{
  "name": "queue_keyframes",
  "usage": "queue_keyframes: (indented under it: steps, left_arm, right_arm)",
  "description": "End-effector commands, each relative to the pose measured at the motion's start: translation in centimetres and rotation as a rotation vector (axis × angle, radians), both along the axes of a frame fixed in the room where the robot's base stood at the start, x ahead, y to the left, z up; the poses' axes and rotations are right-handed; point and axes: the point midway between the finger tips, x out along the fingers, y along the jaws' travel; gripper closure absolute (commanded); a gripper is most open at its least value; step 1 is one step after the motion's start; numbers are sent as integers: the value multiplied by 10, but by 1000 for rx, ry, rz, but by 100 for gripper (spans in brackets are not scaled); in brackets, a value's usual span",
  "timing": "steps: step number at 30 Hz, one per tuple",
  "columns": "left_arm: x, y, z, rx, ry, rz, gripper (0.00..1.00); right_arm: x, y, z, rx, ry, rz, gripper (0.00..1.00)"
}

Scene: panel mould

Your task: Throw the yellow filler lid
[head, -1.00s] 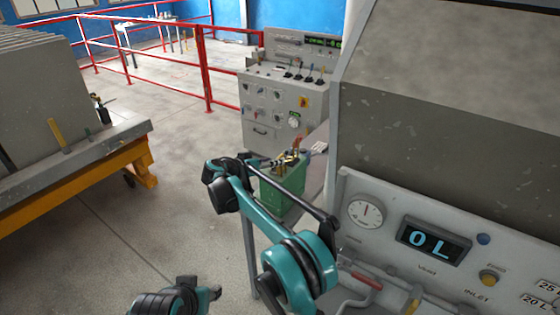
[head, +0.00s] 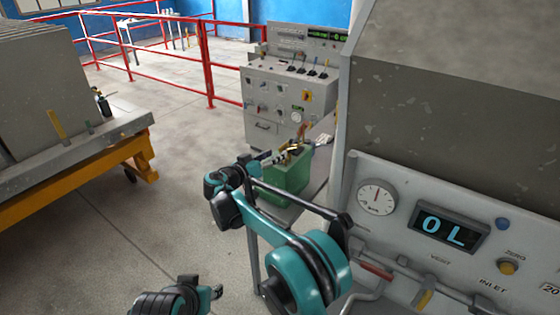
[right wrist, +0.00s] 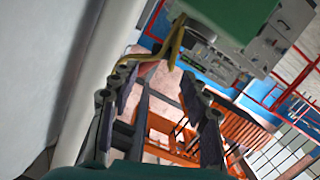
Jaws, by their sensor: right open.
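A yellow bent piece (right wrist: 172,45) shows in the right wrist view, just beyond my right fingertips and by the green box; I cannot tell whether it is the filler lid. In the head view, small yellow-brown parts (head: 294,149) show at the top of the green box (head: 288,178). My right gripper (head: 270,157) points right at the box's top left edge. In the right wrist view its two dark fingers (right wrist: 157,78) stand apart with nothing clearly held. My left gripper (head: 215,292) is at the bottom edge, its jaws too small to judge.
The grey machine (head: 455,80) with a gauge, a display reading 0 L, and red and yellow handles (head: 424,298) fills the right. A control cabinet (head: 285,95) stands behind the box. An orange-framed rack (head: 75,180) is at left. Open floor lies between.

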Motion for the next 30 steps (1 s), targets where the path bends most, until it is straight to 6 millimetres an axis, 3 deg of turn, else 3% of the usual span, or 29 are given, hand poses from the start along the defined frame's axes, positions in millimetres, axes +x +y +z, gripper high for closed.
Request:
queue_keyframes:
  steps: [1, 6, 11, 21, 30]
  left_arm:
    - [0, 0, -23, 0, 0, 0, 60]
    - [0, 0, -42, 0, 0, 0, 60]
    - [0, 0, -42, 0, 0, 0, 60]
    - [0, 0, -51, 0, 0, 0, 60]
    - [0, 0, -52, 0, 0, 0, 60]
  right_arm:
    - [0, -8, -19, -19, -37, 14, 53]
    - [-1, -20, -26, -65, -123, 57, 53]
    - [10, -29, -23, -74, -137, 62, 53]
    - [54, -57, -23, -72, -135, 63, 53]
    - [64, -64, -22, -72, -135, 64, 53]
